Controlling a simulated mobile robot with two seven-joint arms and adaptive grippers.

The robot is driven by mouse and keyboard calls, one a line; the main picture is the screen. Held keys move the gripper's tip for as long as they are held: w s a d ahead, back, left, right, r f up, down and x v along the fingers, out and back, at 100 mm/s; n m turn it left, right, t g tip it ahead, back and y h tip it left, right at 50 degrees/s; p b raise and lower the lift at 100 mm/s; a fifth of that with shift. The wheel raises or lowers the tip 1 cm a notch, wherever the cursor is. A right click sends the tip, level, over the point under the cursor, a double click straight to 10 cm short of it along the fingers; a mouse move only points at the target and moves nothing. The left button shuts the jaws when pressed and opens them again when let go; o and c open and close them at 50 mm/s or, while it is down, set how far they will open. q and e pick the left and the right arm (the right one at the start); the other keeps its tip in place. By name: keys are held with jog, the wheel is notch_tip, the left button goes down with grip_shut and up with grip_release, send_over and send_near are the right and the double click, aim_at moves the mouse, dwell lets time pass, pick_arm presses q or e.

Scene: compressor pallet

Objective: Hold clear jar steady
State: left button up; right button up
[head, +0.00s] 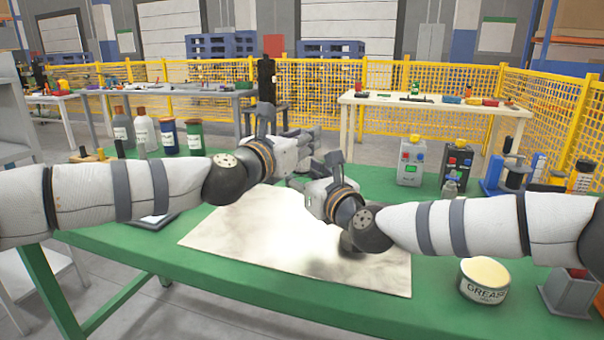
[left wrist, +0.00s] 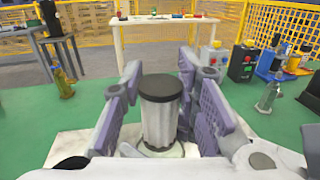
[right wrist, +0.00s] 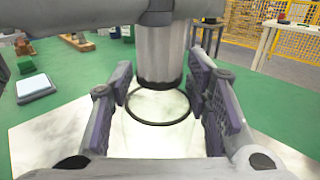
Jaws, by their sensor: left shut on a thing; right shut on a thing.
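A grey cylinder with dark end caps (left wrist: 158,120) stands upright between the fingers of my left gripper (left wrist: 158,75), which is shut on it. The clear jar (right wrist: 160,135), see-through with a dark ring round its rim, is between the fingers of my right gripper (right wrist: 160,100), which is shut on it. In the right wrist view the cylinder's lower dark cap is close to the jar's rim; I cannot tell whether it is inside. In the head view both grippers are close together over the pale mat (head: 240,235), and my arms hide the jar.
The green table (head: 110,238) carries bottles (head: 193,137) at the left. Grey and dark control boxes (head: 411,162) stand at the back right. A grease tin (head: 484,281) and a small grey bin (head: 568,293) are at the front right. The mat's front is clear.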

pick_arm(q)
jog(key=o, duration=1.1)
pick_arm(e)
jog(key=shift+s+f, duration=0.1)
jog(key=shift+f, duration=0.25)
pick_arm(q)
jog(key=v, duration=1.2)
pick_arm(e)
jog(key=o, duration=1.2)
jog(key=shift+o, duration=0.7)
jog(key=shift+r, duration=0.15)
